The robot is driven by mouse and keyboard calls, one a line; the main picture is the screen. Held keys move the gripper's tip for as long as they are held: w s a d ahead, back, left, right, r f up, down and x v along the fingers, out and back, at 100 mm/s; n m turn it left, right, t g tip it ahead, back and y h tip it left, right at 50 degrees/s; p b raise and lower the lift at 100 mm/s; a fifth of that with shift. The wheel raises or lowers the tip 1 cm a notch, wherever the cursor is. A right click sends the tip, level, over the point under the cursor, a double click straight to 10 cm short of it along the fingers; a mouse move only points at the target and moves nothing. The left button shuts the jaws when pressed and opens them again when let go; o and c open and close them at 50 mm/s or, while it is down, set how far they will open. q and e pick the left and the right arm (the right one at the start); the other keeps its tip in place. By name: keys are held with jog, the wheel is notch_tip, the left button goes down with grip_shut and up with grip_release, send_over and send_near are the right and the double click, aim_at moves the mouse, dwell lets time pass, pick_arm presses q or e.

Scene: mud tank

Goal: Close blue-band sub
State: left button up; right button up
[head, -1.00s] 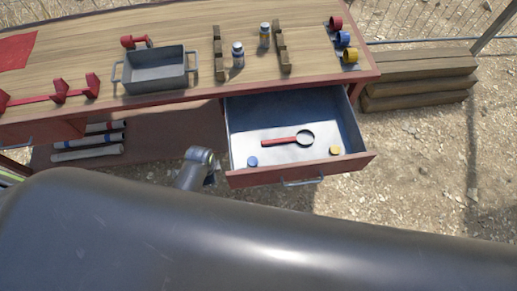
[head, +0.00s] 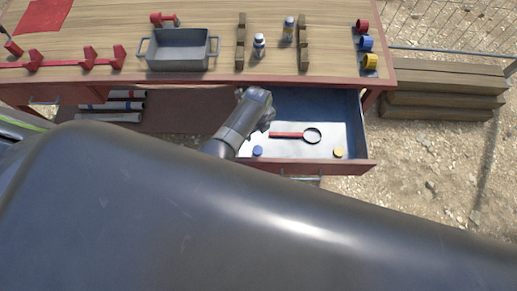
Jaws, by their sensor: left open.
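Two small bottle-like items stand upright between notched wooden rails on the bench. The nearer one (head: 259,46) is whitish with a bluish band and looks like the blue-band sub. The farther one (head: 289,29) has a yellowish band. A blue disc (head: 257,151) and a yellow disc (head: 338,153) lie in the open drawer (head: 366,168), at its front left and front right. My left gripper (head: 258,97) is over the drawer's left back part, by the bench's front edge, apart from the discs. It is open and appears empty; its fingers are hard to make out. My right gripper does not show.
A red-handled magnifying glass (head: 296,135) lies in the drawer. On the bench (head: 205,20) are a grey handled tray (head: 180,65), notched rails (head: 303,45), red holders (head: 88,58) and coloured rings (head: 368,43). Wooden beams (head: 445,75) are stacked at right.

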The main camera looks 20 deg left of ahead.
pick_arm(q)
jog(key=shift+a, duration=0.1)
jog(key=shift+f, duration=0.1)
jog(key=b, duration=1.2)
send_over(258, 149)
notch_tip(258, 149, down, 12)
jog(key=shift+r, duration=0.15)
jog(key=shift+f+b, duration=0.2)
jog(key=shift+b, duration=0.2)
notch_tip(258, 149, down, 5)
jog(key=b, duration=0.6)
jog(key=shift+s+f+b, duration=0.15)
jog(key=shift+b, duration=0.2)
